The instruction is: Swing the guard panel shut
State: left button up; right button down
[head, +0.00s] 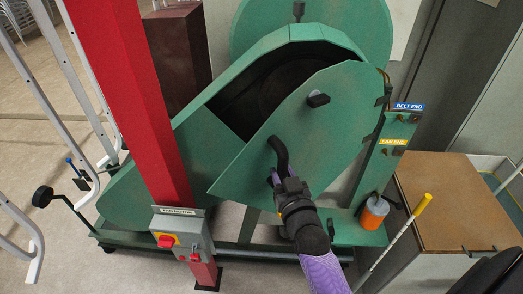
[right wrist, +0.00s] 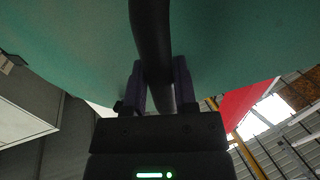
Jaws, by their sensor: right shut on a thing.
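The green guard panel (head: 290,120) stands ajar on the front of the green machine housing (head: 195,150). A dark opening (head: 255,85) shows above and left of the panel, between it and the housing rim. Hinges (head: 383,95) show at the panel's right edge. A black knob or latch (head: 318,99) sits on the panel. My right gripper (head: 281,177) is shut on the black curved handle (head: 280,152) near the panel's lower left. In the right wrist view the handle (right wrist: 151,40) runs between the two fingers (right wrist: 160,88). My left gripper is not in view.
A red post (head: 125,95) with a switch box (head: 181,235) stands left in front of the machine. An orange container (head: 374,212) sits on the machine's base at right. A yellow-tipped pole (head: 405,228) leans near a brown-topped cabinet (head: 460,200). White metal frames (head: 75,80) stand far left.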

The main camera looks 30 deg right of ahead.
aim_at(261, 150)
jog(key=w+b, duration=0.1)
jog(key=w, duration=0.2)
jog(key=w+b, duration=0.1)
jog(key=w, duration=0.2)
jog(key=w+b, duration=0.1)
jog(key=w, duration=0.2)
jog(key=shift+a+r, duration=0.1)
jog(key=shift+a, duration=0.15)
jog(key=shift+c, duration=1.6)
grip_release()
